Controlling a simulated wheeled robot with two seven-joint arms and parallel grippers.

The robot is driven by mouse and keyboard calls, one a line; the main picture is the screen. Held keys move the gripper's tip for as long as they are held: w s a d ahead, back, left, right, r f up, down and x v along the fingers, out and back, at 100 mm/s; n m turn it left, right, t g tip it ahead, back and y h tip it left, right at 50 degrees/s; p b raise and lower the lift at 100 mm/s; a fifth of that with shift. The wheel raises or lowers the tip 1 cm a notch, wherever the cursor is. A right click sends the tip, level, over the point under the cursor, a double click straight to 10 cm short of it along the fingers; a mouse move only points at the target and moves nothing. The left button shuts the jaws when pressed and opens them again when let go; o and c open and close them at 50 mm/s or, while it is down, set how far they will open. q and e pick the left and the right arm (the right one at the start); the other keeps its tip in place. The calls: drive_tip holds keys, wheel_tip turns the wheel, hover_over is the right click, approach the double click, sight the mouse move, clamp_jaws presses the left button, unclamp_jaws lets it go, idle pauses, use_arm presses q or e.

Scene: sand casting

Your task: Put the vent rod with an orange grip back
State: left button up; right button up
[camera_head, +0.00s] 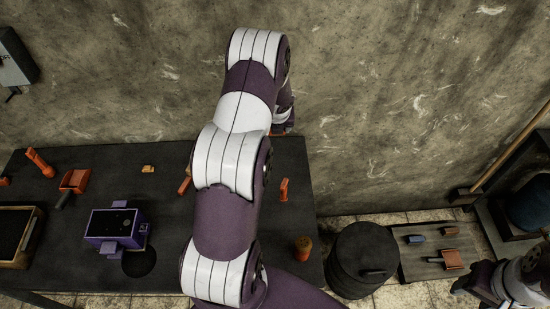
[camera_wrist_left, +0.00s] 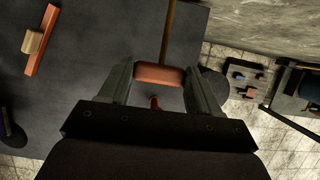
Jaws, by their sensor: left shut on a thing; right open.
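The vent rod's orange grip (camera_wrist_left: 158,75) is between the two fingers of my left gripper (camera_wrist_left: 160,82) in the left wrist view. Its thin brown rod (camera_wrist_left: 168,30) runs up out of that picture, so its far end is hidden. In the head view my left arm crosses the table and hides most of the left gripper and the rod; a small orange-red bit (camera_head: 280,131) shows under the wrist. My right gripper (camera_head: 465,285) is at the lower right of the head view, open and away from the table.
On the dark table (camera_head: 110,165) are a purple moulding box (camera_head: 115,228), an orange scoop (camera_head: 75,180), a small upright orange item (camera_head: 284,190) and an orange-brown cylinder (camera_head: 303,248). A black barrel (camera_head: 362,255) and a tray (camera_head: 415,268) stand right of the table. A wall closes the back.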

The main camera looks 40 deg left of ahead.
use_arm(q)
drive_tip(key=b, duration=0.3)
hover_over(276, 168)
drive_tip(key=f, duration=0.4)
drive_tip(key=shift+s+d+f, duration=0.15)
drive_tip(key=shift+s, duration=0.15)
drive_tip(key=f+b, duration=0.3)
drive_tip(key=f, duration=0.2)
drive_tip(key=f+b, duration=0.4)
drive_tip(key=f, duration=0.1)
drive_tip(key=f+b, duration=0.3)
drive_tip(key=f, duration=0.2)
drive_tip(key=shift+s+d+f+b, duration=0.2)
drive_tip(key=shift+s+d+b, duration=0.15)
drive_tip(key=shift+f, duration=0.3)
drive_tip(key=o, duration=1.1)
drive_tip(key=shift+c, duration=0.2)
